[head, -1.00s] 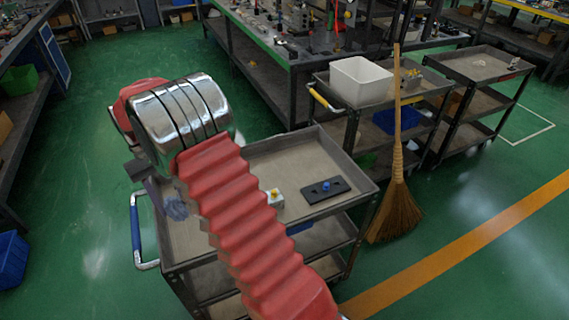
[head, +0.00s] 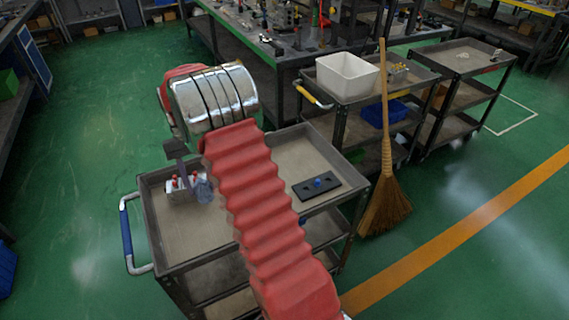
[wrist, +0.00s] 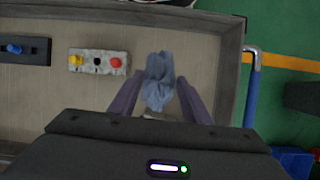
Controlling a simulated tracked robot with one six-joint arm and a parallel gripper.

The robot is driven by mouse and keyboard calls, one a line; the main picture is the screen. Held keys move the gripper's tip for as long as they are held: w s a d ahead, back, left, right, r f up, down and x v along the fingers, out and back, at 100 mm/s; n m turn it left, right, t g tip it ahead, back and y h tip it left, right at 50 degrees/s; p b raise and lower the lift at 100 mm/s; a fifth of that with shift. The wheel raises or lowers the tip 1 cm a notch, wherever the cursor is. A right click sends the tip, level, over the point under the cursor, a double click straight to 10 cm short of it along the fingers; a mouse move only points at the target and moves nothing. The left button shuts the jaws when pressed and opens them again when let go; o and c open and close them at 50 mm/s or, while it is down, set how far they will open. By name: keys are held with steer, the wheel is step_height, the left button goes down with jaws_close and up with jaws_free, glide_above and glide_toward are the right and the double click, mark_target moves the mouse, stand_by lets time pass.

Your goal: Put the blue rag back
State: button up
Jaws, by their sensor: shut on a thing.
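The blue rag (wrist: 158,82) is crumpled between the two purple fingers of my gripper (wrist: 160,77) in the wrist view. My gripper is shut on it. In the head view the rag (head: 203,190) hangs below my gripper, over the left part of the cart's top tray (head: 190,238). A pale block with red knobs (head: 179,186) stands just left of the rag there. I cannot tell whether the rag touches the tray or that block. A pale block with yellow, black and red parts (wrist: 98,63) lies left of the rag in the wrist view; my arm hides it in the head view.
A black plate with a blue knob (head: 317,186) lies on the tray's right part. The tray has raised edges and a blue handle (head: 126,236) at left. A broom (head: 386,190) stands right of the cart. A second cart holds a white bin (head: 347,78).

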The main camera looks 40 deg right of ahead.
steer(key=d+f+m+t+h, duration=0.2)
steer(key=d+m+t, duration=0.6)
steer(key=d+m, duration=2.7)
steer(key=shift+s+f+m+t+h, duration=0.15)
steer(key=shift+f+m+t+h, duration=0.15)
steer(key=shift+f+m+t, duration=0.1)
steer(key=shift+f, duration=3.1)
steer(key=shift+f, duration=0.1)
steer(key=shift+f, duration=1.8)
